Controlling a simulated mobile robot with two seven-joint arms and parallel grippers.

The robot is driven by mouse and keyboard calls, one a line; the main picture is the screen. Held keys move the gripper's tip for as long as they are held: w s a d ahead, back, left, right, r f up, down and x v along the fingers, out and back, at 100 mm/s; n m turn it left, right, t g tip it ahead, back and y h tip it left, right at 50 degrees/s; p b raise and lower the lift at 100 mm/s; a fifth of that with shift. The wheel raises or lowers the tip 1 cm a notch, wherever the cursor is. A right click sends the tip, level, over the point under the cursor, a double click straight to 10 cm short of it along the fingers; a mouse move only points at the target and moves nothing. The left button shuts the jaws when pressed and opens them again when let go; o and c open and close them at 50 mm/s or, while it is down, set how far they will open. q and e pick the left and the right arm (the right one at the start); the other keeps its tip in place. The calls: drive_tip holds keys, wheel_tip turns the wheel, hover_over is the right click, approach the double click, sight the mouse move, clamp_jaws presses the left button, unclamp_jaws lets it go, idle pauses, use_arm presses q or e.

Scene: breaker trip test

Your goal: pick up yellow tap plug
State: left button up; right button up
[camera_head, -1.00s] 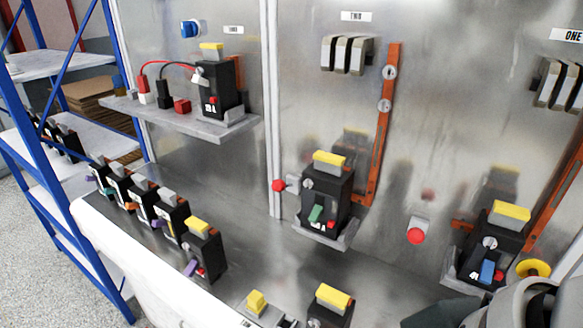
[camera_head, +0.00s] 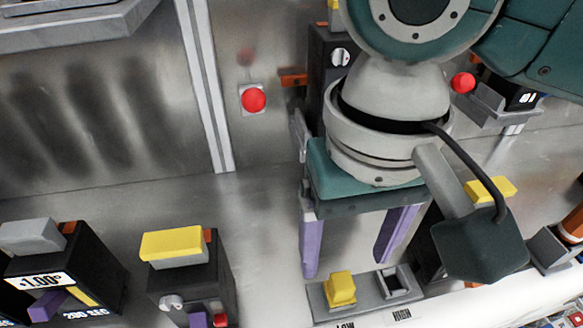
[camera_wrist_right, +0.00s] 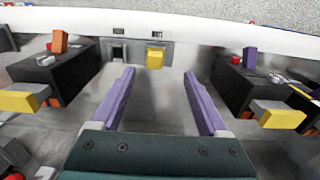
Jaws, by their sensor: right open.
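The yellow tap plug (camera_head: 341,287) is a small block in the LOW socket of a grey two-socket holder (camera_head: 368,311) at the bench's front edge. The HIGH socket beside it is empty. My right gripper (camera_head: 346,266) is open, its two purple fingers pointing down toward the holder, with the plug between and just beyond the fingertips. In the right wrist view, the plug (camera_wrist_right: 155,58) lies just past the gap between the fingertips (camera_wrist_right: 158,72), apart from both. My left gripper is out of view.
Black breakers with yellow tops stand left (camera_head: 190,275) and right of the holder; in the wrist view they flank the fingers (camera_wrist_right: 262,95) (camera_wrist_right: 55,78). A red button (camera_head: 253,99) is on the metal panel behind. My right wrist hides part of the panel.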

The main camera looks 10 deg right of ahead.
sight(343, 280)
drive_tip(key=f, duration=0.3)
drive_tip(key=shift+d+f, duration=0.2)
drive_tip(key=shift+d, duration=0.05)
drive_tip(key=f, duration=0.4)
drive_tip(key=shift+w+d+f+b, duration=0.2)
drive_tip(key=shift+w+d+b, duration=0.1)
drive_tip(key=shift+w, duration=0.1)
drive_tip(key=shift+a+f, duration=0.1)
drive_tip(key=shift+f, duration=0.4)
clamp_jaws()
